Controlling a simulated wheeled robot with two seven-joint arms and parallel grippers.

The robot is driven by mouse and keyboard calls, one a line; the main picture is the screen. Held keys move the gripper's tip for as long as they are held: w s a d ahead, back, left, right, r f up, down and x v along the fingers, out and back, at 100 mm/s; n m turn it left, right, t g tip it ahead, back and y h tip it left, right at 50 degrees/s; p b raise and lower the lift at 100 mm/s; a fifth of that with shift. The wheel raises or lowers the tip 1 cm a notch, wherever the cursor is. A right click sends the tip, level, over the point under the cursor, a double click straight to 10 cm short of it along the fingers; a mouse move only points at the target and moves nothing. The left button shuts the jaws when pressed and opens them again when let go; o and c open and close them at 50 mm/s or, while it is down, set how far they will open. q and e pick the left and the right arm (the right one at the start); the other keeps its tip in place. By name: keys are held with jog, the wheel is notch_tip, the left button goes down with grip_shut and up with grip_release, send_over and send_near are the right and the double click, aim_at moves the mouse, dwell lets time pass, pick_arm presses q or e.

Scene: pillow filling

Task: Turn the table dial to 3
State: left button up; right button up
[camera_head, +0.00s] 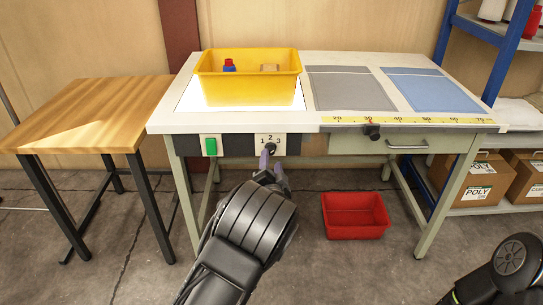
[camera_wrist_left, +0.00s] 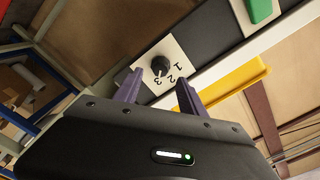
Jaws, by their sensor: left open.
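The dial (camera_head: 270,148) is a black round knob on a white plate marked 1, 2 and 3, on the table's dark front panel. In the left wrist view the dial knob (camera_wrist_left: 161,66) shows clearly with its numbers; I cannot tell for sure which number it points at. My left gripper (camera_head: 271,164) is open and empty, just in front of and below the dial. In the left wrist view the purple fingers of the gripper (camera_wrist_left: 159,84) are spread, with the knob beyond and between their tips, apparently not touched. My right gripper is out of view.
A green switch (camera_head: 211,146) sits left of the dial. A yellow bin (camera_head: 247,90) stands on a lit panel on the white table (camera_head: 309,112). A black knob (camera_head: 372,131) sits by the yellow ruler. A red bin (camera_head: 355,230) is on the floor. A wooden table (camera_head: 90,110) stands left.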

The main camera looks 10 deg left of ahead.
pick_arm(q)
jog(key=v, duration=0.3)
dwell(0.4)
jog(key=s+f+n+g+h, duration=0.1)
jog(key=s+f+n+g, duration=0.15)
jog(key=s+f, duration=0.5)
jog(key=s+f+n+g+h, duration=0.1)
jog(key=s+f+g, duration=0.3)
jog(key=f, duration=0.6)
jog(key=s+f+n+g+h, duration=0.1)
jog(key=s+f+g, duration=0.2)
jog(key=s+f, duration=0.45)
jog(key=s+d+f+n+g+h, duration=0.2)
jog(key=s+d+f+g, duration=0.1)
jog(key=s+f, duration=0.5)
jog(key=s+d+r+n+g+h, duration=0.15)
jog(key=s+d, duration=0.25)
jog(key=s, duration=0.4)
jog(key=s+d+n+g+h, duration=0.1)
jog(key=s+d+g+h, duration=0.15)
jog(key=s, duration=0.55)
notch_tip(320, 180, up, 14)
jog(key=d+p, duration=0.1)
jog(key=p, duration=1.3)
jog(key=shift+s, duration=0.2)
